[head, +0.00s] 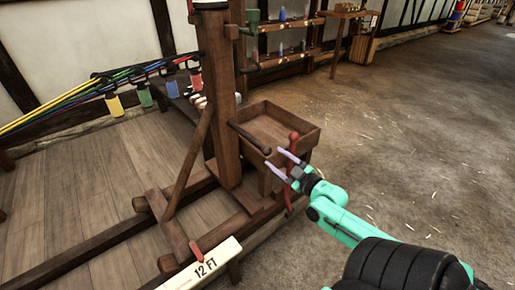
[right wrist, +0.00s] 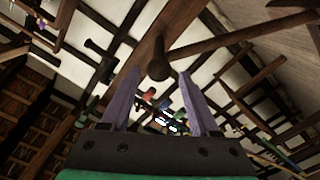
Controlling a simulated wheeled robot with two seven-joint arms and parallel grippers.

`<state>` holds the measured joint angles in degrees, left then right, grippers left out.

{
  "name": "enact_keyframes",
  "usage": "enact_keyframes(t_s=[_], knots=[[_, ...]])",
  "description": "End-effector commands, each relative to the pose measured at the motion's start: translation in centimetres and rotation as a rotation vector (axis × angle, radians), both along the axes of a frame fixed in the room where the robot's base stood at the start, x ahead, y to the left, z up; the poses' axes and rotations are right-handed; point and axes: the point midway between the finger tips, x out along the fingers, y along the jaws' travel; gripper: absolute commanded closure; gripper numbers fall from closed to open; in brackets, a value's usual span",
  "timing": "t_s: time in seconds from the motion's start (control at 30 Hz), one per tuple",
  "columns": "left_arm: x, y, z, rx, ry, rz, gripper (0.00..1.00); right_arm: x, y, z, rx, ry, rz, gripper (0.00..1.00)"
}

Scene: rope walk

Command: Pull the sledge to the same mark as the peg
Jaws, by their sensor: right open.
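The sledge is a wooden frame with a tall post (head: 222,95), a slanted brace and a shallow tray (head: 283,124), standing on long wooden rails (head: 85,248). A dark round handle (head: 250,138) sticks out from the post towards my right gripper. A small red peg (head: 196,250) is at the edge of a white mark board (head: 205,268) reading "12 FT". In the right wrist view the handle's round end (right wrist: 158,68) shows between the fingers. My left gripper is not in view.
Coloured strands with yellow, green, blue and red bobbins (head: 115,104) run from the left to the post. A curved red piece (head: 291,172) stands at the tray's near side, close to my right fingers. The earth floor (head: 400,130) to the right is open.

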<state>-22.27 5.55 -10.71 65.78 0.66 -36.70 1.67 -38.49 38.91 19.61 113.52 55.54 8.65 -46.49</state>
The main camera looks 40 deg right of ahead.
Motion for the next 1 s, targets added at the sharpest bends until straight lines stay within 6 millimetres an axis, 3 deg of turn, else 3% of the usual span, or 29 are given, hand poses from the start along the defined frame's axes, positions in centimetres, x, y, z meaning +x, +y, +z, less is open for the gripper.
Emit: enact_keyframes(t_s=[0.4,0.6,0.8,0.87,0.97,1.0], knots=[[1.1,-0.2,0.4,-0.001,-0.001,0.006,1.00,9.0,-0.2,-0.1,0.003,-0.001,-0.002,0.38],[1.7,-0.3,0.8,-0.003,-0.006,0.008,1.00,10.6,-0.2,-0.1,0.002,0.002,0.000,0.38],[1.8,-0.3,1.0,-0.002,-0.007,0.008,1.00,10.6,-0.2,-0.2,0.002,0.004,0.000,0.38],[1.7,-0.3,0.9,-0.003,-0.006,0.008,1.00,10.6,-0.2,-0.2,0.002,0.004,0.000,0.57],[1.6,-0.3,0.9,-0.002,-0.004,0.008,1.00,10.6,-0.2,-0.2,0.002,0.004,0.000,0.95],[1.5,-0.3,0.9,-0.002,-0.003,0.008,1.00,10.6,-0.2,-0.2,0.002,0.004,0.000,1.00]])
